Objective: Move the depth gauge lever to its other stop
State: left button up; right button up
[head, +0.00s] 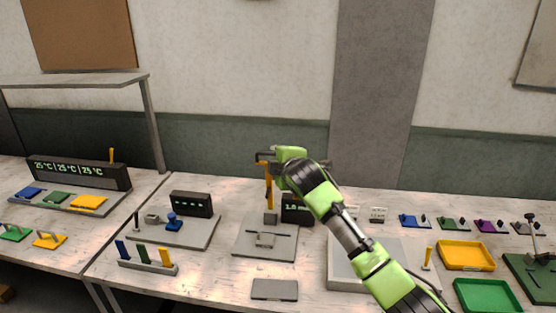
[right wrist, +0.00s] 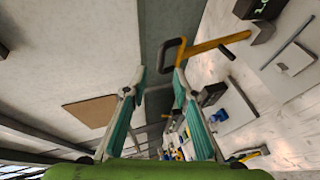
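The depth gauge (head: 268,219) stands on a grey base plate at the middle of the bench, with a small dark display beside its post reading about 1.0 mm. Its yellow lever (head: 268,184) stands roughly upright, topped by a dark handle. In the right wrist view the lever (right wrist: 218,46) ends in a dark handle (right wrist: 171,52) just beyond the fingertips, nearer the right finger. My right gripper (right wrist: 159,72) is open; in the head view it is at the lever's top (head: 262,157). Whether a finger touches the handle cannot be told. My left gripper is not in view.
A dark display box (head: 192,204) and blue knob stand left of the gauge. A grey block (head: 274,289) lies in front. Yellow (head: 466,255) and green (head: 487,295) trays are at right. My right arm covers part of the pale tray. Space above the bench is mostly clear.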

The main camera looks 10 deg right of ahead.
jog(key=shift+v, duration=0.95)
